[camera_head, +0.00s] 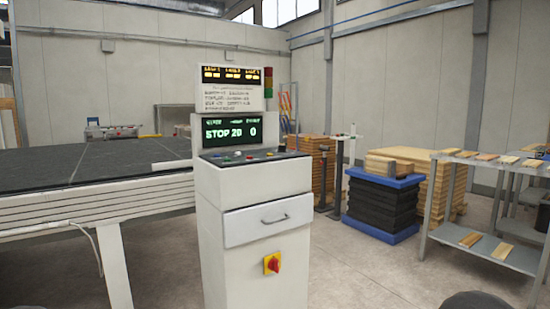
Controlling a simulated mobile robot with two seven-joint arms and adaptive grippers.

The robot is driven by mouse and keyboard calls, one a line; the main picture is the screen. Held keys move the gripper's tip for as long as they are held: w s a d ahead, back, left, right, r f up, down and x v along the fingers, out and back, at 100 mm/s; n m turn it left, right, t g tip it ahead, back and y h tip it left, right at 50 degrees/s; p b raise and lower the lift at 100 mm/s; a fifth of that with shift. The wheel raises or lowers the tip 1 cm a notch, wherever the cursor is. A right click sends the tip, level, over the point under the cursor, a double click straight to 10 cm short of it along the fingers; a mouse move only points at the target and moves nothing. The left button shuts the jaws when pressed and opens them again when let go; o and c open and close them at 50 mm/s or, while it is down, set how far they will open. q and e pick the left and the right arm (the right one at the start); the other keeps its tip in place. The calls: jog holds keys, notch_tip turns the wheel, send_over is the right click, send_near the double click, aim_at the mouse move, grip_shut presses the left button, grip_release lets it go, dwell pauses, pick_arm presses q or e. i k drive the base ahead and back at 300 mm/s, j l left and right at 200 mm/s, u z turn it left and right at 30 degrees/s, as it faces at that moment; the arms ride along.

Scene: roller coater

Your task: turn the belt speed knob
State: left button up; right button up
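The white control console (253,210) stands upright in the middle of the view. Its sloping dark control panel (255,158) carries several small coloured buttons or knobs, too small to tell which is the belt speed knob. The green-lit display (232,131) above the panel reads "STOP 20 0". A red rotary switch (272,263) on a yellow plate is on the console's lower front.
The long machine bed (85,165) lies left of the console. A drawer with a handle (275,219) is on the console front. Wood stacks (315,160), a blue pallet (382,230) and a metal shelf (515,256) stand at right. Floor right of the console is clear.

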aim_at(282, 148)
jog(key=i+l, duration=1)
jog(key=i, duration=0.2)
jog(key=i+l+z, duration=0.1)
jog(key=i+l, duration=0.4)
jog(key=i, duration=0.15)
